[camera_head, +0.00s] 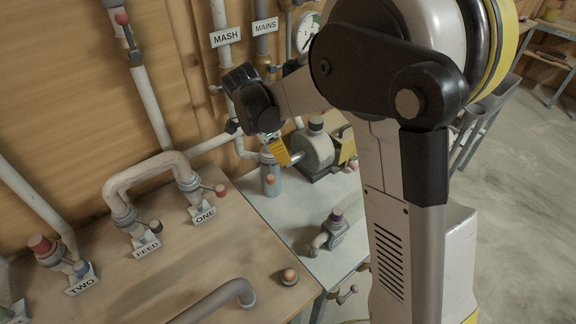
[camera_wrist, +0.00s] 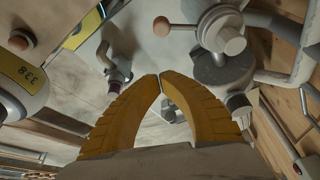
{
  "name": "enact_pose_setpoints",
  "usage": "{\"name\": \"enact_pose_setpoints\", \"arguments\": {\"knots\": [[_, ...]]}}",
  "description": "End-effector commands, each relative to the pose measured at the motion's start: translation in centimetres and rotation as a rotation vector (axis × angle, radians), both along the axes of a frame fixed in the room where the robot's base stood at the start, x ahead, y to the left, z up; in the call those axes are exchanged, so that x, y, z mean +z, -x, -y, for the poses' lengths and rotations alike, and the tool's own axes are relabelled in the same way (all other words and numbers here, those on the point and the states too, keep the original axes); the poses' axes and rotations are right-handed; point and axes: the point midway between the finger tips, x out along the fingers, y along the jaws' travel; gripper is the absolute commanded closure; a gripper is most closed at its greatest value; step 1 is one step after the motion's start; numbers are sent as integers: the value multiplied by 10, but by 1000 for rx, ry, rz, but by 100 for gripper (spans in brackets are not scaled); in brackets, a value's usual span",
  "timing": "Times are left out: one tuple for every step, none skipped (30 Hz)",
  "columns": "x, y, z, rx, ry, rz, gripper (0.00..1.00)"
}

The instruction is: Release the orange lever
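A small orange-brown lever knob (camera_head: 270,179) shows in front of an upright grey cylinder (camera_head: 269,160) on the pale bench. In the wrist view an orange-brown knob (camera_wrist: 161,26) sits on a thin rod running right to a grey valve body; it looks like the same lever. My gripper (camera_head: 282,151) is beside the cylinder's top in the head view, its yellow fingers partly hidden by my arm. In the wrist view my gripper (camera_wrist: 160,77) has its fingertips together with nothing seen between them. The knob is apart from the tips, above them in the picture.
A grey pump-like body (camera_head: 314,151) stands right of the gripper. A purple-capped valve (camera_head: 333,226) and a round orange-brown knob (camera_head: 289,276) are nearer. Pipes with valves labelled ONE, FEED and TWO fill the wooden bench at left. Open floor (camera_head: 520,190) lies right.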

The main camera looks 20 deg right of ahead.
Motion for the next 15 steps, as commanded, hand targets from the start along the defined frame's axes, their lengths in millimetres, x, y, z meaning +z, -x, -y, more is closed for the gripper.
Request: {"name": "enact_pose_setpoints", "arguments": {"knots": [[10,0,-3,1,0,0,100],[14,-1,-4,0,0,0,100],[18,-1,-6,1,0,0,100],[20,-1,-7,1,0,0,100],[22,-2,-8,1,0,0,100],[24,-2,-8,1,0,0,100],[25,-2,-9,1,0,0,100],[26,-2,-9,1,0,0,100],[27,-2,-10,1,0,0,100],[27,-2,-10,1,0,0,100],[27,-2,-10,0,0,0,100],[27,-2,-10,0,0,0,100],[26,-2,-10,0,0,0,100],[26,-2,-10,0,0,0,100],[26,-2,-10,0,0,0,100]]}}
